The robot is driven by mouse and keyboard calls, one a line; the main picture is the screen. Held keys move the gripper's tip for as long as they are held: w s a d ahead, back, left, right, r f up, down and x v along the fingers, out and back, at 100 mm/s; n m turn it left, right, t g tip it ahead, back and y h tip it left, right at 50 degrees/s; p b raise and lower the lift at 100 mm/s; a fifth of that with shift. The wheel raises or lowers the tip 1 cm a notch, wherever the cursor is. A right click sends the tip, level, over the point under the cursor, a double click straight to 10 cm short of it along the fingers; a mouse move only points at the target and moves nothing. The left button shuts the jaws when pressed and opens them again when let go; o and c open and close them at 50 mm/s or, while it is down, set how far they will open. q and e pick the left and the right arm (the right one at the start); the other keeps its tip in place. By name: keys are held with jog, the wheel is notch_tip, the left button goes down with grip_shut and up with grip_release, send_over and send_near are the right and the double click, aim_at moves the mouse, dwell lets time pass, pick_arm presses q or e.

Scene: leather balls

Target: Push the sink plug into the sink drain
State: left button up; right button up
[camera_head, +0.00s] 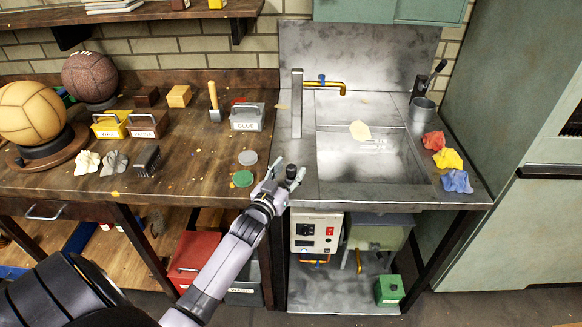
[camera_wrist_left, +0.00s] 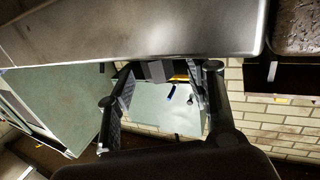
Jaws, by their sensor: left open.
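The metal sink (camera_head: 335,175) stands right of the workbench, its basin facing up. I cannot clearly make out the drain; pale slot-like marks show on the basin. My left gripper (camera_head: 286,168) is open at the front left corner of the sink's counter. A small dark piece (camera_head: 291,172) shows between its fingertips; it may be the sink plug, but I cannot tell it surely from the finger parts. In the left wrist view the two fingers (camera_wrist_left: 167,72) are spread, with a dark grey block (camera_wrist_left: 155,71) between them near the metal edge. My right gripper is out of view.
A tall metal post (camera_head: 297,105) and a brass tap (camera_head: 330,86) stand at the sink's back left. Crumpled red (camera_head: 433,140), yellow (camera_head: 448,159) and blue (camera_head: 457,181) cloths lie at right. A green lid (camera_head: 242,178) lies on the bench.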

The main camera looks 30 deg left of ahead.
pick_arm(q)
jog(key=shift+w+a, duration=0.1)
jog(key=shift+w, duration=0.75)
jog(key=shift+c, duration=0.2)
grip_shut()
